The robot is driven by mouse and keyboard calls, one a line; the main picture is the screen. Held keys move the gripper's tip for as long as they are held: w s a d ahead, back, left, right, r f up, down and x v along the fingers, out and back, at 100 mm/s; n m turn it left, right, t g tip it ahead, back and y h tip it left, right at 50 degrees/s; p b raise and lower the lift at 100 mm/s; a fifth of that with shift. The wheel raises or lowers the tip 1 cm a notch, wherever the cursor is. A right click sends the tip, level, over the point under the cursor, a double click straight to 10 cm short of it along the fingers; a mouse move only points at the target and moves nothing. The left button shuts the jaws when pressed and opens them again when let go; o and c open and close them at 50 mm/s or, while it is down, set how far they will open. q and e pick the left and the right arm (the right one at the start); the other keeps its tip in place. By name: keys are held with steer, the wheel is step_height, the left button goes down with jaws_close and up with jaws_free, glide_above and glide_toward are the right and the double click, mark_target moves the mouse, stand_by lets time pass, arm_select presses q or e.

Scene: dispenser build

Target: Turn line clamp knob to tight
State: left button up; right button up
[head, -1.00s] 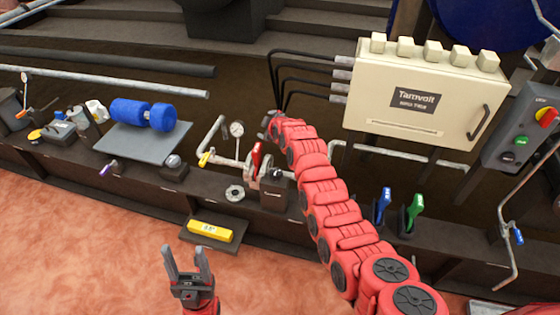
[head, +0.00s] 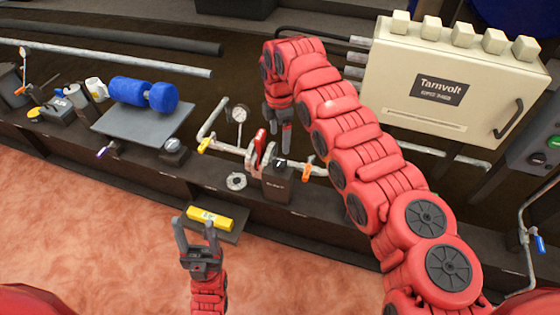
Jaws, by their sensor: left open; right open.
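A dark box (head: 277,186) with small lettering on its front stands on the bench ledge, beside a red lever (head: 259,146). A round grey knob (head: 172,145) sits on another dark block to the left. The lettering is too small to read, so I cannot tell which is the line clamp knob. My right gripper (head: 281,142) is open and empty, pointing down behind and above the lettered box. My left gripper (head: 197,232) is open and empty, low in front of the ledge near a yellow block (head: 210,218).
A cream Tarnvolt cabinet (head: 440,88) stands at the right behind my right arm. A gauge (head: 239,114) and pipe with orange handle (head: 307,172) are near the box. A blue roller (head: 143,93) lies on a grey plate (head: 140,130) at left.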

mark_target(280, 162)
step_height(280, 162, down, 11)
steer(key=shift+r+b, duration=0.15)
steer(key=shift+b, duration=0.8)
steer(key=shift+c, duration=0.2)
steer(key=c, duration=1.3)
steer(key=shift+c, duration=0.2)
